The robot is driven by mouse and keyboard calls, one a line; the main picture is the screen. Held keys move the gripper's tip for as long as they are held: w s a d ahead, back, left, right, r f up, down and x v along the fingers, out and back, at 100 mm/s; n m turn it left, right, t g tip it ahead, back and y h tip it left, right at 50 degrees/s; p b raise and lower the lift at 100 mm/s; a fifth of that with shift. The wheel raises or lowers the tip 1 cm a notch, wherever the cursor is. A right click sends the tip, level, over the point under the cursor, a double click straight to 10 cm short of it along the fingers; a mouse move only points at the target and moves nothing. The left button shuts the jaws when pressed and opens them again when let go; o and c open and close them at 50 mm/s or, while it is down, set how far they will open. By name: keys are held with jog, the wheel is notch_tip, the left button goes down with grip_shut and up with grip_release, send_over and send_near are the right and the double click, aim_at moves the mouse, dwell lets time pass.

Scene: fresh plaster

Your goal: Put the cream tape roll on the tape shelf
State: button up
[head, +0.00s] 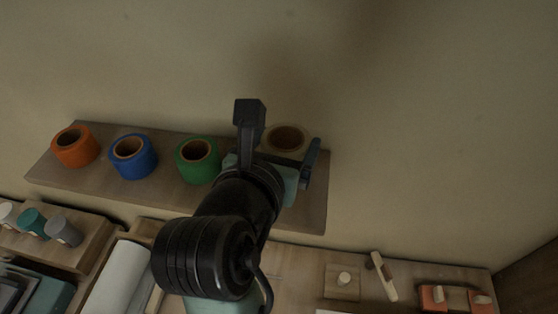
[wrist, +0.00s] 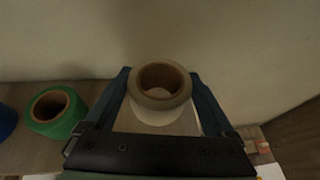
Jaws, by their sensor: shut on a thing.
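The cream tape roll (wrist: 160,112) is upright between my gripper's blue fingers in the wrist view, its brown core facing up. My gripper (wrist: 160,95) is shut on it. In the head view the roll (head: 287,136) shows behind my gripper (head: 283,150), partly hidden by the arm. It is at the right part of the wooden tape shelf (head: 313,212), to the right of the green roll. I cannot tell whether its underside touches the shelf.
Orange (head: 75,147), blue (head: 133,157) and green (head: 197,161) tape rolls stand in a row on the shelf to the left. The plaster wall (head: 420,120) rises close behind. Below is a bench with a wooden block (head: 342,283), a brush-like tool (head: 383,277) and red-orange items (head: 455,298).

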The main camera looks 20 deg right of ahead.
jog(key=shift+d+f, duration=0.1)
jog(key=shift+f, duration=2.55)
jog(key=shift+f, duration=0.15)
jog(key=o, duration=1.1)
jog(key=p+v, duration=0.6)
jog(key=v, duration=0.6)
jog(key=shift+w, duration=0.1)
